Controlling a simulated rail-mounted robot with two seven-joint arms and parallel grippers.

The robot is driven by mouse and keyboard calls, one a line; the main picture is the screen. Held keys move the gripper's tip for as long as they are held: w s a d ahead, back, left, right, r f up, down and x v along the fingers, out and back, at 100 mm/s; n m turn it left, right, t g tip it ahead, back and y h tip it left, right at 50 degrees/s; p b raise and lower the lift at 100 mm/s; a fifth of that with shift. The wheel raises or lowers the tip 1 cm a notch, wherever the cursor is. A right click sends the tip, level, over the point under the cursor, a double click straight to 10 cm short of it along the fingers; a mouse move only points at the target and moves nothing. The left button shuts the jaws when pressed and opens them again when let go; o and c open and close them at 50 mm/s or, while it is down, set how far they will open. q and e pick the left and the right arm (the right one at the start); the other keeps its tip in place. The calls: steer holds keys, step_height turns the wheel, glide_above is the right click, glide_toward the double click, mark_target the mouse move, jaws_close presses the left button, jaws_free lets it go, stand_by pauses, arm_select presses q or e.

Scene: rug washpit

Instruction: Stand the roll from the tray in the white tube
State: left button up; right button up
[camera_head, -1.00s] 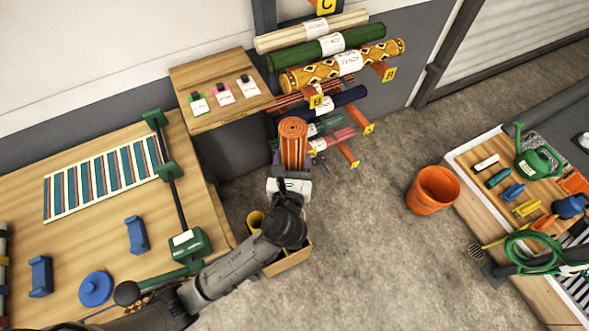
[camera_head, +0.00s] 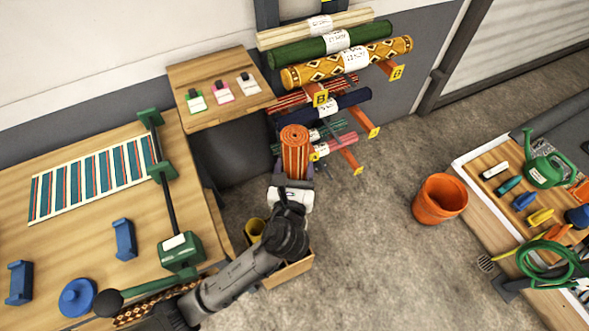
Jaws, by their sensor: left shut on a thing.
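My left gripper (camera_head: 294,178) is shut on an orange striped roll (camera_head: 295,155), whose spiral end faces up. The roll looks roughly upright, clear of the table and in front of the wall rack. The gripper's fingers cover its lower sides. I cannot make out a white tube; my left arm hides part of a wooden crate (camera_head: 292,275) below, where a yellow tube (camera_head: 255,229) shows at the left. I cannot tell which tray the roll came from. My right gripper is not in view.
A wall rack holds several rolls, including a patterned yellow roll (camera_head: 345,63) and a green roll (camera_head: 330,45), close behind the held roll. A wooden table (camera_head: 75,250) lies left. An orange bucket (camera_head: 440,199) stands on open floor to the right.

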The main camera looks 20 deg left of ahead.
arm_select(q)
steer(key=shift+f+b, duration=1.2)
steer(key=shift+b, duration=0.3)
steer(key=shift+f+b, duration=5.55)
steer(key=shift+f, duration=5.7)
steer(key=shift+f+b, duration=1.7)
steer(key=shift+f, duration=1)
steer(key=o, duration=1.3)
steer(key=shift+f, duration=0.2)
